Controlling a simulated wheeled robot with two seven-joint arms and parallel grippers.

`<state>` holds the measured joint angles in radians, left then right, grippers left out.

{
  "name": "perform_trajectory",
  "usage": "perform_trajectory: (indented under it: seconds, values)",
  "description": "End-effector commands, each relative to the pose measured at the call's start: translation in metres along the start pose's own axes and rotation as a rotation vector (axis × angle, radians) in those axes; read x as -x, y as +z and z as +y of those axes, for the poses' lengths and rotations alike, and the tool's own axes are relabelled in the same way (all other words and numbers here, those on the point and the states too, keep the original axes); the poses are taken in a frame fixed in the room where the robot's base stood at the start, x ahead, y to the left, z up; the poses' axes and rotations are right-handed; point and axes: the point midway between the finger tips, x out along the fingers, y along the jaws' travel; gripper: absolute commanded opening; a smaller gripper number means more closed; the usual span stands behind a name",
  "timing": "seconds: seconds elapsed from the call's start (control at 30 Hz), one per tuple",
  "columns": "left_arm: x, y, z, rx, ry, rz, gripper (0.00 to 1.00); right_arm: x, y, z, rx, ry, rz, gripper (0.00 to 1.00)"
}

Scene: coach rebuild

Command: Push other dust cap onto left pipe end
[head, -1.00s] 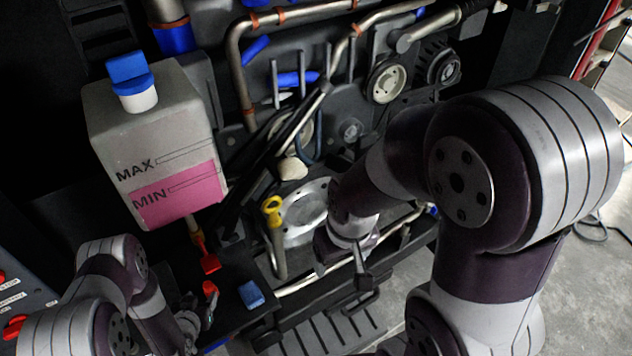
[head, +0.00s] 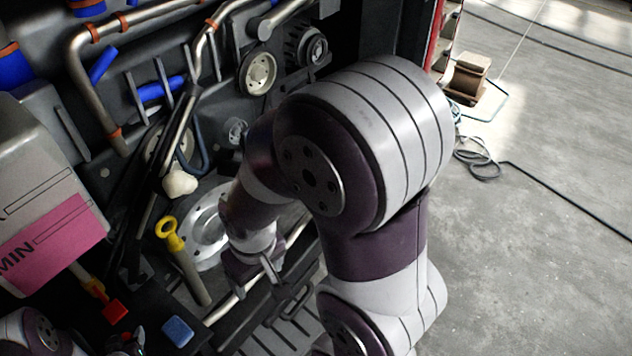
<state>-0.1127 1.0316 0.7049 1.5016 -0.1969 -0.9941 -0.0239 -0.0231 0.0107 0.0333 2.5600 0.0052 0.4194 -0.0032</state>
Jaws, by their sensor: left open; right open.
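A small blue block-like piece (head: 177,331), possibly a dust cap, lies on the dark ledge at the lower left. A bent metal pipe (head: 76,62) with orange bands runs along the upper left. Blue cylindrical pieces (head: 102,64) sit among the pipes; I cannot tell which are caps or which end is the left pipe end. My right gripper (head: 270,268) is open, pointing down beside the round metal flange, its fingers partly hidden by my arm. My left gripper (head: 130,347) is open at the bottom edge, left of the blue piece and mostly cut off.
A reservoir with a pink MIN band (head: 45,245) stands at the left. A yellow ring-handled dipstick (head: 170,235) rises beside the round flange (head: 205,230). Pulleys (head: 257,72) sit at the top. Open concrete floor with cables (head: 478,160) lies to the right.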

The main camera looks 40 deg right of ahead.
Motion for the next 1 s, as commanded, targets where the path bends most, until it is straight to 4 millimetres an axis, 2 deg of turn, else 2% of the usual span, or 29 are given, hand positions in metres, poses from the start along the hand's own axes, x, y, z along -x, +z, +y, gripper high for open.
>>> perform_trajectory:
  seconds: [0.2, 0.23, 0.4, 0.67, 1.0]
  values:
    - [0.0, 0.0, 0.0, 0.0, 0.0, 0.0, 0.57, -0.002, 0.0, 0.0, 0.0, 0.0, 0.0, 0.77]
    - [0.0, 0.0, 0.0, 0.0, 0.0, 0.0, 0.54, -0.002, 0.0, 0.0, 0.0, 0.0, 0.0, 0.77]
    - [0.0, 0.0, 0.0, 0.0, 0.0, 0.0, 0.0, -0.002, 0.0, 0.0, 0.0, 0.0, 0.0, 0.77]
    - [0.004, -0.004, 0.0, 0.0, 0.0, -0.001, 0.0, 0.004, 0.0, 0.0, 0.0, 0.0, 0.0, 0.77]
    - [0.027, -0.035, 0.0, 0.0, 0.0, 0.001, 0.0, 0.034, -0.004, 0.0, 0.0, 0.0, 0.0, 0.77]
